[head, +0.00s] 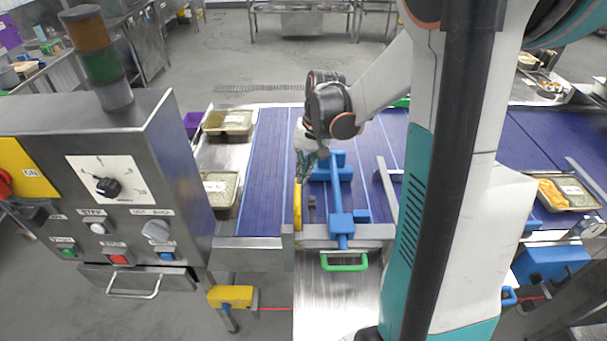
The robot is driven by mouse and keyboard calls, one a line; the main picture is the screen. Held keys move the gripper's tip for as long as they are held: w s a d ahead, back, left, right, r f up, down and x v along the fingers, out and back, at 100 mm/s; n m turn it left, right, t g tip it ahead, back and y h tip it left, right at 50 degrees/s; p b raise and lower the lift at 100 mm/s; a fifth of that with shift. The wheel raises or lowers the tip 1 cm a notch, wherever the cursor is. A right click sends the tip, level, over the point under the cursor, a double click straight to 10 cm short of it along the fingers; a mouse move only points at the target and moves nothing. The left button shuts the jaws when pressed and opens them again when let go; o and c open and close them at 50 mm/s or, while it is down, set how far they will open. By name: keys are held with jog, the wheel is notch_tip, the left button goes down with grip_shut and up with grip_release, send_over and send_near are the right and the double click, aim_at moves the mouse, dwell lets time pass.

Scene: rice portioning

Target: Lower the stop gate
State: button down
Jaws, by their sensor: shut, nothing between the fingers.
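The likely stop gate is a blue frame (341,205) at the middle of the conveyor's near edge. My gripper (305,176) is shut and empty, pointing down above the belt, left of the blue frame's far end and close above the yellow piece. Its fingertips are small and partly hidden, so contact is unclear.
A steel control box (110,190) with buttons and a lamp stack stands at left. Food trays (220,190) lie on the steel strip left of the blue belt (262,170). Another filled tray (566,205) is at right. My arm covers the centre right.

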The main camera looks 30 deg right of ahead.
notch_tip(320, 180, up, 11)
jog(key=s+d+p, duration=0.1)
jog(key=shift+d, duration=0.4)
